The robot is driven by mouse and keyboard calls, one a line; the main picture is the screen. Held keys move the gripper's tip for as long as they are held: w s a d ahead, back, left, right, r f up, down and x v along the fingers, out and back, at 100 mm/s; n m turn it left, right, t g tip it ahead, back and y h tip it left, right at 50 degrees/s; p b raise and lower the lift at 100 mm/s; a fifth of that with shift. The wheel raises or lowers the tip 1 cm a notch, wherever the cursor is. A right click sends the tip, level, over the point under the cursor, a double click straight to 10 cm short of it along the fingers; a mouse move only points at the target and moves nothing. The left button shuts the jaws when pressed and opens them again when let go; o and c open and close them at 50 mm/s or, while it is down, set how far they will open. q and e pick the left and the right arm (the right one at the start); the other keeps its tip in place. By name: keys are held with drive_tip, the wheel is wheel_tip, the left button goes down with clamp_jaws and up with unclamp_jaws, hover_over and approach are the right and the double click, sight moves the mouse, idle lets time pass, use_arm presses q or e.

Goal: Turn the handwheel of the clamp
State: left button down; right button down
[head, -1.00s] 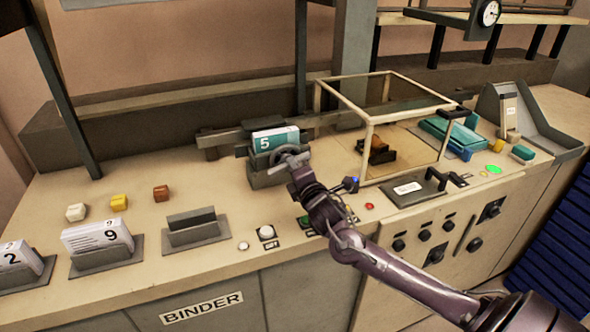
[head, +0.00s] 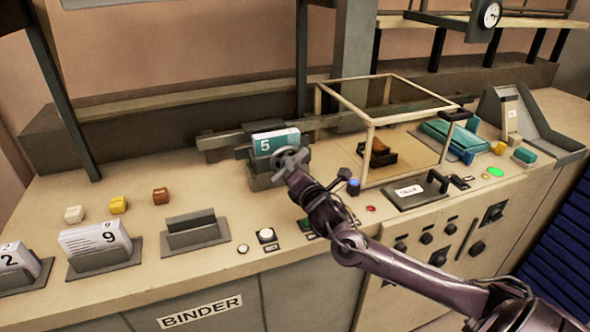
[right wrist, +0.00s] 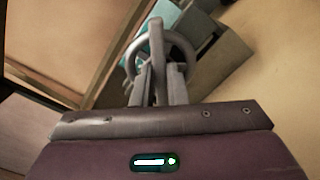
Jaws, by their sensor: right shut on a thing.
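The clamp (head: 262,181) is a dark grey block on the bench, with a teal-and-white block marked 5 (head: 276,142) sitting in it. Its grey handwheel (head: 290,152) faces the front of the bench and shows as a ring with spokes in the right wrist view (right wrist: 184,46). My right gripper (head: 293,166) is at the front of the handwheel. In the right wrist view its two fingers (right wrist: 158,82) are closed on a part of the wheel. The fingertips partly hide the wheel. My left gripper is in neither view.
A glass-sided frame (head: 370,121) stands right of the clamp. Cards marked 9 (head: 95,238) and 2 (head: 14,257) stand in holders at left, beside an empty holder (head: 195,232). Small blocks lie behind them. Buttons line the front edge.

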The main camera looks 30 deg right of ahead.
drive_tip(key=shift+f, duration=0.2)
drive_tip(key=c, duration=1.4)
unclamp_jaws()
drive_tip(key=shift+r, duration=0.1)
drive_tip(key=shift+c, duration=0.2)
drive_tip(key=b+v, duration=0.2)
drive_tip(key=v, duration=0.5)
drive_tip(key=shift+s, duration=0.4)
drive_tip(key=shift+a, duration=0.1)
